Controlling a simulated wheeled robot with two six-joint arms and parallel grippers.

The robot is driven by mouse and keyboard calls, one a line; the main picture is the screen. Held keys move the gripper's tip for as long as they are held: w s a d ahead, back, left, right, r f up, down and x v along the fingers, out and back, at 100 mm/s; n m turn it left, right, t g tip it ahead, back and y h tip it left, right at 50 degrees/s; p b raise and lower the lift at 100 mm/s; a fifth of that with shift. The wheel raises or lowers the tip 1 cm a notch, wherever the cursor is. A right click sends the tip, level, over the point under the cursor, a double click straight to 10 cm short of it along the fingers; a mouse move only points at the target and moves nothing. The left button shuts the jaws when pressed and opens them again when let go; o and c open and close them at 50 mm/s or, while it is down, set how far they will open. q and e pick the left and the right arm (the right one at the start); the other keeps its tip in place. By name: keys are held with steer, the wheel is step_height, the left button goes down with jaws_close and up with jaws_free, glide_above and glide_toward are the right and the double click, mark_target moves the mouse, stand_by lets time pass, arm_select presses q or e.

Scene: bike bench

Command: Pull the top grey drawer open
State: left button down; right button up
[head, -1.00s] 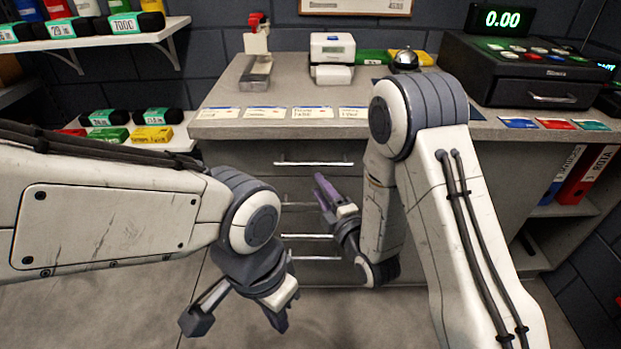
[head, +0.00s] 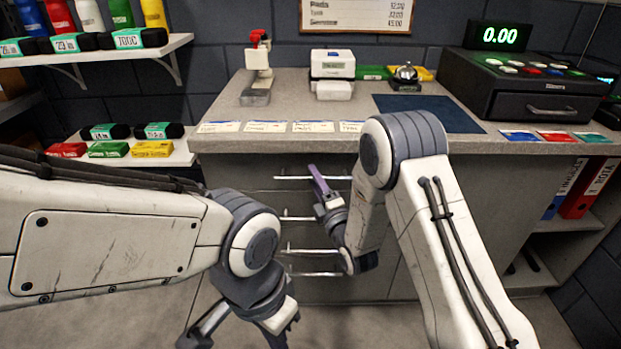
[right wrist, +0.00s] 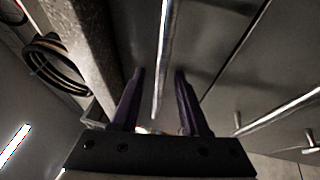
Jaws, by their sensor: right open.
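The top grey drawer (head: 240,180) is in the front of the grey bench, just under the worktop, and looks closed. Its thin metal handle (head: 288,178) runs level, and my right gripper (head: 317,182) is in front of it, hiding part of the bar. In the right wrist view a bar, seemingly this handle (right wrist: 164,50), runs between the two purple fingers of my right gripper (right wrist: 159,75). These fingers are apart, with gaps to the bar. My left gripper (head: 238,335) hangs low at the bottom edge, fingers spread, empty.
More drawer handles (head: 302,251) lie below the top one. The worktop (head: 222,118) overhangs the drawers and carries a white scale (head: 332,65), a bell (head: 406,74) and a black cash register (head: 535,90). Open shelves with binders (head: 590,188) stand at the right.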

steer(key=shift+w+a, duration=0.1)
steer(key=shift+w, duration=0.1)
jaws_close()
stand_by(1.3)
